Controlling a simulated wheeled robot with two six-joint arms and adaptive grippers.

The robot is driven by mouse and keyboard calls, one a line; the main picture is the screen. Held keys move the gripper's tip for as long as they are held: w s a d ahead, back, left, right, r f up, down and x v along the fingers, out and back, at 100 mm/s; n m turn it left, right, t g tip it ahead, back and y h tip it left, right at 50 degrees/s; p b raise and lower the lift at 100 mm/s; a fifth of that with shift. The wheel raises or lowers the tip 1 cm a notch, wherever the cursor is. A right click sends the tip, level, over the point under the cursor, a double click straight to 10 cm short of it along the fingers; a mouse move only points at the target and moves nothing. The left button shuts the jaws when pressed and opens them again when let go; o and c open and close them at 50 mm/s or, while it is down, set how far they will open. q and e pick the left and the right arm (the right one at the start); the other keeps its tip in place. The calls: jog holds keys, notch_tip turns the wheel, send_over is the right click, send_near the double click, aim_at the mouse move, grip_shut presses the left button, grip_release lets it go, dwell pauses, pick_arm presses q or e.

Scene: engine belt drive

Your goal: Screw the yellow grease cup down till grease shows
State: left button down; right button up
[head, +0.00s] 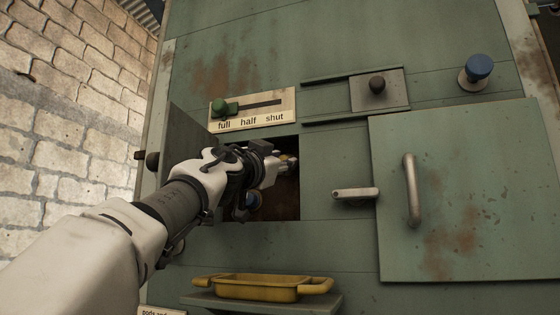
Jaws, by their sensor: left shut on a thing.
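My left gripper (276,165) reaches into a dark square opening in the green machine face. It is shut on a small brassy-yellow thing (291,160) at its fingertips, which I take to be the yellow grease cup. Most of the cup is hidden by the fingers, and I see no grease. A blue cap (254,200) shows low in the same opening, partly behind my gripper. My right gripper is not in view.
A small hinged door (190,135) stands open left of the opening. Above is a slide with a green knob (219,107) at "full". Right are a lever (355,193) and a large door with a handle (411,190). A yellow tray (255,289) sits on a shelf below.

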pick_arm(q)
jog(key=m+g+h, duration=0.1)
jog(key=m, duration=0.2)
jog(key=shift+a+r+m, duration=0.1)
jog(key=shift+m, duration=0.2)
jog(key=c, duration=0.9)
grip_release()
jog(key=shift+o, duration=0.4)
jog(key=shift+w+f, duration=0.25)
jog(key=shift+w, duration=0.3)
jog(key=v, duration=0.7)
jog(key=shift+s, duration=0.3)
jog(key=shift+w, duration=0.1)
